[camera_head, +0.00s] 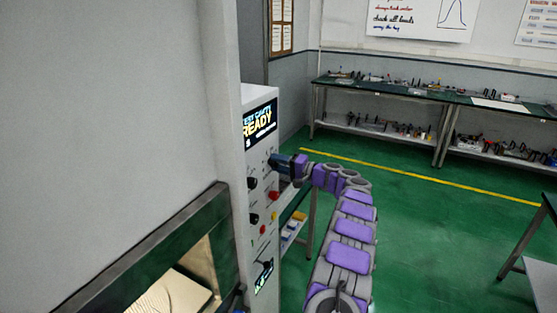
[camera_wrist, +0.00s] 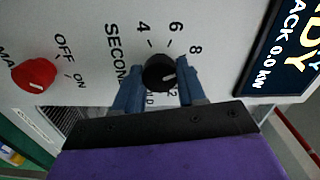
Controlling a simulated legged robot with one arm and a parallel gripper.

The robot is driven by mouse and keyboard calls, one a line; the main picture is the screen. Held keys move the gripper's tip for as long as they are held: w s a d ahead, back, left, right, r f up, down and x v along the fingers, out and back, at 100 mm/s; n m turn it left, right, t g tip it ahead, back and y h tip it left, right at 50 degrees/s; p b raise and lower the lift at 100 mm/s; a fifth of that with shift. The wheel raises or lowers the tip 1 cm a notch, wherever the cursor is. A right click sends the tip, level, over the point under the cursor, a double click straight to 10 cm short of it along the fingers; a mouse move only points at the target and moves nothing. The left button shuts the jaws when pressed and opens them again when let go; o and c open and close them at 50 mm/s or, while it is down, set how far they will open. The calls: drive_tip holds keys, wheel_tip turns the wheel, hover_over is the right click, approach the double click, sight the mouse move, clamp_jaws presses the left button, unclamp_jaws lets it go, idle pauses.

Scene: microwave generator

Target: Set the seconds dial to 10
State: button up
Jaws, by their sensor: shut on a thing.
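The seconds dial (camera_wrist: 157,72) is a black round knob on the white panel, with the printed word SECONDS to its left and the numbers 4, 6 and 8 around it in the wrist view. A pale mark shows on its face toward the right finger; the exact setting is hard to read, and nearby print is partly hidden. My gripper (camera_wrist: 159,77) has its blue fingers on either side of the dial, shut on it. In the head view my gripper (camera_head: 275,161) reaches the panel below the display and hides the dial.
A red OFF/ON knob (camera_wrist: 35,75) is left of the dial in the wrist view. The display (camera_head: 259,122) reads READY. Black knobs (camera_head: 252,183) sit lower on the panel. A pale wall stands left; a long workbench (camera_head: 400,88) is far off.

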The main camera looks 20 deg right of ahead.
drive_tip(key=shift+d+r+m+p, duration=0.1)
drive_tip(key=shift+m+p, duration=1.2)
drive_tip(key=shift+m, duration=0.9)
drive_tip(key=shift+r+m+p, duration=0.1)
drive_tip(key=shift+m+p, duration=1.15)
drive_tip(key=shift+m, duration=0.95)
drive_tip(key=shift+f, duration=0.15)
drive_tip(key=o, duration=0.7)
drive_tip(key=shift+c, duration=0.2)
drive_tip(key=o, duration=0.3)
drive_tip(key=shift+w+d+f, duration=0.1)
drive_tip(key=shift+w+f, duration=0.15)
drive_tip(key=shift+o, duration=0.6)
drive_tip(key=shift+s+r, duration=0.1)
drive_tip(key=shift+s, duration=0.05)
